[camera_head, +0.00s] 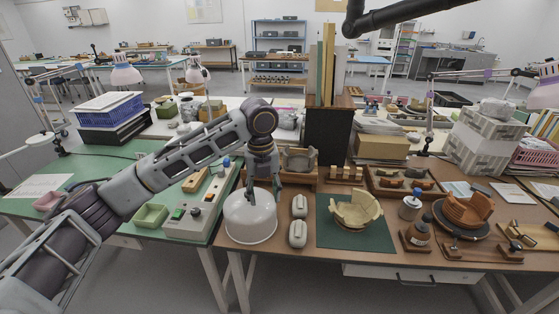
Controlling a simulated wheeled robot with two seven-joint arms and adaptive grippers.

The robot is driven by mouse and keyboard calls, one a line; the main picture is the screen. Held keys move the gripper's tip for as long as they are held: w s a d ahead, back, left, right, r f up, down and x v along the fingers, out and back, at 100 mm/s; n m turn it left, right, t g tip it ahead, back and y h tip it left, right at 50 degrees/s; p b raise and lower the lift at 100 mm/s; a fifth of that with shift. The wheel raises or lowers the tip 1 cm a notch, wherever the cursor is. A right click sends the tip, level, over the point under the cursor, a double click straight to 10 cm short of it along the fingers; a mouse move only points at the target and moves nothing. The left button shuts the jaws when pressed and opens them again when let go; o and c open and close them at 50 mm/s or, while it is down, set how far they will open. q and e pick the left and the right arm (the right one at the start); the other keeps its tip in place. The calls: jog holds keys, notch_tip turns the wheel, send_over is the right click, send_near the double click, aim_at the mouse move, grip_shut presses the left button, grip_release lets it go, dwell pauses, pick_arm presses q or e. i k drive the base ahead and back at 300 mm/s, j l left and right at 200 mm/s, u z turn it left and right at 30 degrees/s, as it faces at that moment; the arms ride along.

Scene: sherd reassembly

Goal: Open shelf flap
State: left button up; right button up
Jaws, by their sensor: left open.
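A dark upright cabinet (328,138) stands at the back middle of the brown bench, with tall boards on its top. Its dark front looks closed, but I cannot make out a flap edge or handle on it. My left gripper (264,190) points down with its fingers apart and empty. It is at the white dome (250,218), in front and to the left of the cabinet; I cannot tell whether it touches the dome. My right gripper is not in view.
A cream partial bowl (355,210) rests on a green mat (335,240). An orange-brown pot (468,210) stands at right. A control box (195,215) is at left. A black jointed tube (410,15) hangs overhead.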

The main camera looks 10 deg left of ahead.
aim_at(284, 177)
jog(key=i, duration=1.15)
